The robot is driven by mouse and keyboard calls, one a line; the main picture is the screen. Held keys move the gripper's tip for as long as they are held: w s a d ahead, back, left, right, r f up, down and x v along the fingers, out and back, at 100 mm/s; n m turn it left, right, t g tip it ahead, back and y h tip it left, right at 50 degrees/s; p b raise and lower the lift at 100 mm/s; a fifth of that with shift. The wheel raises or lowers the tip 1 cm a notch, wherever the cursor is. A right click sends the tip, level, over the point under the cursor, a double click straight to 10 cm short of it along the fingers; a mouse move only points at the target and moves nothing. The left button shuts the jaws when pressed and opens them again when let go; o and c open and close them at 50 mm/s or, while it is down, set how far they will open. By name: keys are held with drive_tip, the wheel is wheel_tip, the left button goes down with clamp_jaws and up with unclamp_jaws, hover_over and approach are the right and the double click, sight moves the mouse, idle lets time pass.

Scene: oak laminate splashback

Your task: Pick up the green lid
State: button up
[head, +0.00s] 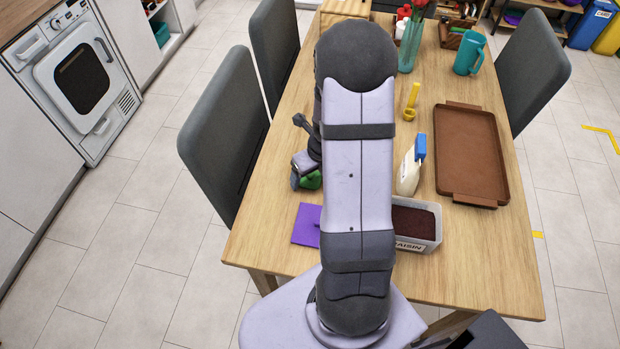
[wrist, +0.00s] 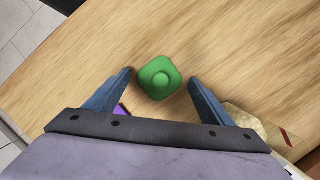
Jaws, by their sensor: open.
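The green lid (wrist: 158,79) lies on the wooden table (wrist: 90,75). It is a rounded square with a round knob in its middle. In the wrist view it sits between and just beyond the fingertips of my gripper (wrist: 160,78), which is open and empty, with bare space on both sides of the lid. In the head view the green lid (head: 310,180) is partly hidden beneath my gripper (head: 300,178), left of my arm.
A purple square (head: 306,225) lies nearby, partly behind my arm. Right of my arm are a labelled tub of dark grains (head: 418,222), a white bottle with a blue cap (head: 410,172), a yellow scoop (head: 411,105) and a brown tray (head: 468,150). A grey chair (head: 225,135) stands left.

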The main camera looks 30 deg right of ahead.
sight(312, 175)
drive_tip(key=c, duration=1)
drive_tip(key=shift+c, duration=0.2)
drive_tip(key=shift+c, duration=0.2)
wheel_tip(312, 175, up, 10)
drive_tip(key=p, duration=0.4)
drive_tip(key=s+d+r+m+p, duration=0.1)
drive_tip(key=s+d+r+p, duration=0.1)
drive_tip(key=d+p, duration=0.1)
drive_tip(key=s+d+r+m+p, duration=0.1)
drive_tip(key=s+d+r+p, duration=0.1)
drive_tip(key=d+r+p, duration=0.1)
drive_tip(key=s+d+r+m+h+p, duration=0.1)
drive_tip(key=s+d+r+p, duration=0.1)
drive_tip(key=d+p, duration=0.2)
drive_tip(key=shift+s+d+r+m+p, duration=0.15)
drive_tip(key=shift+s+r+m+p, duration=0.25)
drive_tip(key=shift+p, duration=0.1)
drive_tip(key=shift+w+d+r+n+y+p, duration=0.3)
drive_tip(key=shift+d+r+n, duration=0.25)
drive_tip(key=shift+n, duration=0.4)
drive_tip(key=shift+w+d+r+n+y+p, duration=0.2)
drive_tip(key=shift+w+d+r+n, duration=0.1)
drive_tip(key=shift+d+n, duration=0.5)
